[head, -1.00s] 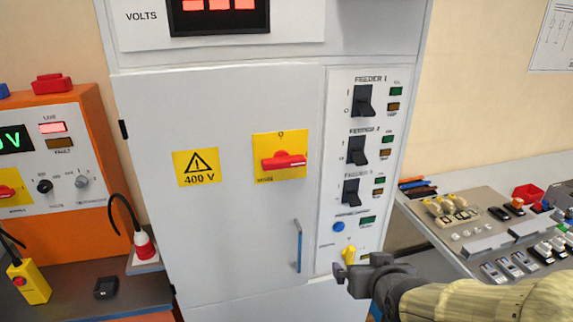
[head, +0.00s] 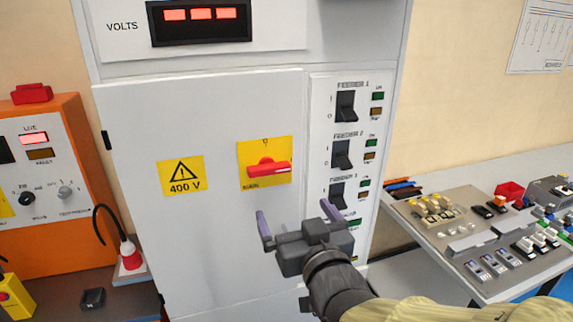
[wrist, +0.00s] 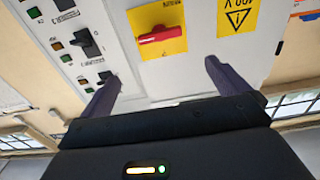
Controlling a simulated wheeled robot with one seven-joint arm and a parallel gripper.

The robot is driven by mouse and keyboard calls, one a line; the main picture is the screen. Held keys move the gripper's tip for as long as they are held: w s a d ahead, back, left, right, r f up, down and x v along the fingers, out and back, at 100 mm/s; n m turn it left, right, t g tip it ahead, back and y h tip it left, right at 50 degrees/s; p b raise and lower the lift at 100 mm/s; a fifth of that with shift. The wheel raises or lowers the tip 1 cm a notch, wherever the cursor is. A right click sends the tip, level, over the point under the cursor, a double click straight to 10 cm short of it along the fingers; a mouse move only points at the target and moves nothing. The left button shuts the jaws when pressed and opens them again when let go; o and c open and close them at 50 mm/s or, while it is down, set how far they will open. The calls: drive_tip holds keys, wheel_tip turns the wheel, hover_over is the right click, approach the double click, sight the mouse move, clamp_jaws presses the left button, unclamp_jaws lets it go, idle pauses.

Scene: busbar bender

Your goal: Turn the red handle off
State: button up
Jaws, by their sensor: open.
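The red handle (head: 268,169) is mounted on a yellow plate (head: 284,148) on the grey cabinet door. It lies roughly horizontal, tilted slightly. In the wrist view the red handle (wrist: 160,34) appears upside down, beyond and between the fingers. My gripper (head: 297,222) is below and a little right of the handle in the head view. Its purple fingers are spread wide with nothing between them. It is apart from the handle. The lettering on the plate is too small to read fully.
A feeder panel (head: 318,127) with black switches (head: 345,106) is right of the door. A 400 V warning sign (head: 181,176) is left of the handle. A bench (head: 420,235) with small controls stands at right, and an orange unit (head: 75,130) at left.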

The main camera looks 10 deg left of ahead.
drive_tip(key=p, duration=0.7)
approach(271, 170)
drive_tip(key=p+x, duration=0.4)
drive_tip(key=x, duration=0.5)
drive_tip(key=shift+w+a, duration=0.15)
drive_tip(key=shift+w, duration=0.1)
drive_tip(key=shift+c, duration=0.4)
drive_tip(key=c, duration=1)
drive_tip(key=shift+w, duration=0.1)
